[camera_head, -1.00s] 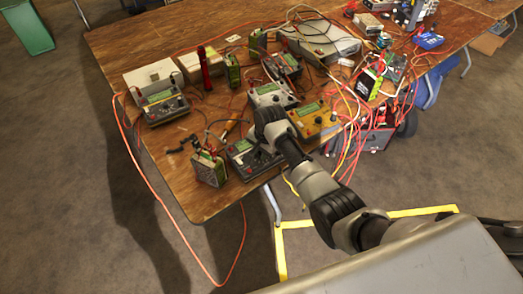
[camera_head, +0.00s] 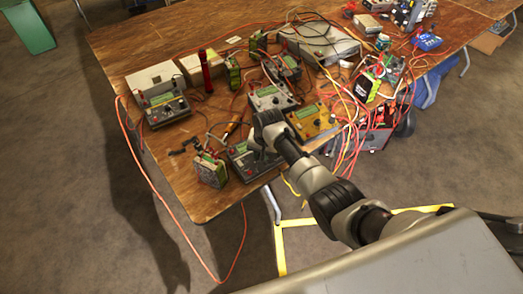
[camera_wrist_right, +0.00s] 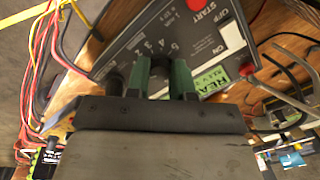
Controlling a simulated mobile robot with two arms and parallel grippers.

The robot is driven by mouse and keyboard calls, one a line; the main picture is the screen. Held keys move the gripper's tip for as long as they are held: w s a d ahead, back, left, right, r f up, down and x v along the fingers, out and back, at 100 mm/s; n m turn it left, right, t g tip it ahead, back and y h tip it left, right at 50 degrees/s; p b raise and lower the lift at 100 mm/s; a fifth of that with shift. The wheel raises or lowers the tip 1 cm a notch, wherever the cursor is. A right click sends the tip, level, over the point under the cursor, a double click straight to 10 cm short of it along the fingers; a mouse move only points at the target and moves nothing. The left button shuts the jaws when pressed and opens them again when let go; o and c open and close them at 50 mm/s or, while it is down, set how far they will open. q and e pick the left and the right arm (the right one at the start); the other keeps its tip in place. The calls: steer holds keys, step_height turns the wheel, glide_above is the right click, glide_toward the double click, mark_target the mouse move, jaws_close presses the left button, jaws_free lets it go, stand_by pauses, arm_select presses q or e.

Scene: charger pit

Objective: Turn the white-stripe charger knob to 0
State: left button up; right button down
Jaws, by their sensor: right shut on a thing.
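A dark grey charger (camera_head: 241,160) stands at the table's near edge, partly hidden under my right arm. In the right wrist view its panel (camera_wrist_right: 205,40) shows printed numbers, a red START button (camera_wrist_right: 195,4), a white ON/OFF area and a green display (camera_wrist_right: 213,84). My right gripper (camera_wrist_right: 160,76) has green fingers shut on a dark knob (camera_wrist_right: 160,66) beside the numbers. The fingers hide most of the knob, so its pointer and setting cannot be read. I cannot make out a white stripe on this charger. My left gripper is not in view.
A yellow charger (camera_head: 312,121) and a light grey charger (camera_head: 270,96) stand close by. A green-sided pack (camera_head: 210,169) sits to the left. Red and yellow cables run over the right side. Bare wood (camera_head: 200,202) shows at the near left corner.

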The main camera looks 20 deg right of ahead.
steer(key=shift+n, duration=0.5)
steer(key=c, duration=1)
jaws_free()
steer(key=r, duration=0.3)
steer(key=s+r, duration=0.1)
steer(key=r, duration=0.3)
steer(key=r+p, duration=0.1)
steer(key=r, duration=0.2)
steer(key=shift+s+d+r, duration=0.15)
steer(key=shift+d+r, duration=0.2)
steer(key=shift+d, duration=0.05)
